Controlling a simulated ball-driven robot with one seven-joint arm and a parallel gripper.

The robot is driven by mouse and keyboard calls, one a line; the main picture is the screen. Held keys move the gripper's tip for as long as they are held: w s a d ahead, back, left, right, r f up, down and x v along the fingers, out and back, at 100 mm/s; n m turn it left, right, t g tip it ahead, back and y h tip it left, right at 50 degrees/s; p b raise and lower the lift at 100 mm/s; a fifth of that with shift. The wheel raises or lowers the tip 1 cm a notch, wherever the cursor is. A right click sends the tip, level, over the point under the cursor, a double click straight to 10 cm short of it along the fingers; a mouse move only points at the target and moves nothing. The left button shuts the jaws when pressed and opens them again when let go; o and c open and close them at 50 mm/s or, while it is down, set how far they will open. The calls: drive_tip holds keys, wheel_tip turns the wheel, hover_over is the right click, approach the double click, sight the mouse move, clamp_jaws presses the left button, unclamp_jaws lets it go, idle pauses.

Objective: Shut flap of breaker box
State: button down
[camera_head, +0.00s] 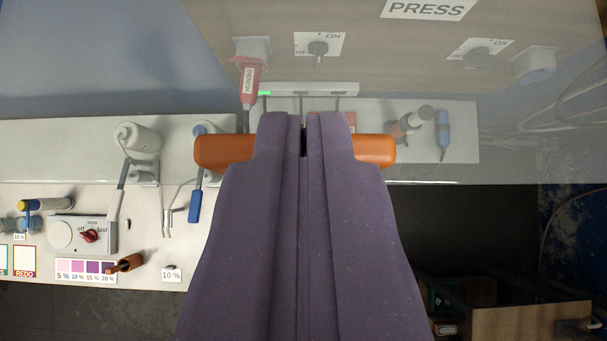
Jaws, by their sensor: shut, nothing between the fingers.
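The flap (520,165) looks like a clear, greyish see-through panel across the upper part of the view. Its lower edge runs level across the middle. An orange bar-shaped handle (215,151) lies across the view at this edge. My purple gripper (304,122) is shut and empty. Its fingers reach up from the bottom centre and cover the middle of the handle. I cannot tell whether they touch it. The breaker box itself cannot be made out clearly, nor how far the flap stands open.
Behind the panel are switches (318,48), a red plug (249,82) and a power strip (350,89). Wooden furniture (520,322) stands lower right.

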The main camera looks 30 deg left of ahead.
wheel_tip(320, 180, down, 19)
drive_tip(key=t+y+b, duration=0.5)
drive_tip(key=t+b, duration=0.3)
drive_tip(key=b, duration=2.9)
drive_tip(key=w+a+f+t+y+b, duration=0.1)
drive_tip(key=w+a+f+t+b, duration=0.1)
drive_tip(key=w, duration=0.4)
drive_tip(key=w+a+f+t+y+b, duration=0.1)
drive_tip(key=w+a+f+t+b, duration=0.1)
drive_tip(key=w+a+f, duration=0.3)
drive_tip(key=shift+w+a+f+b, duration=0.15)
drive_tip(key=shift+w+f+b, duration=0.3)
drive_tip(key=shift+f+b, duration=0.3)
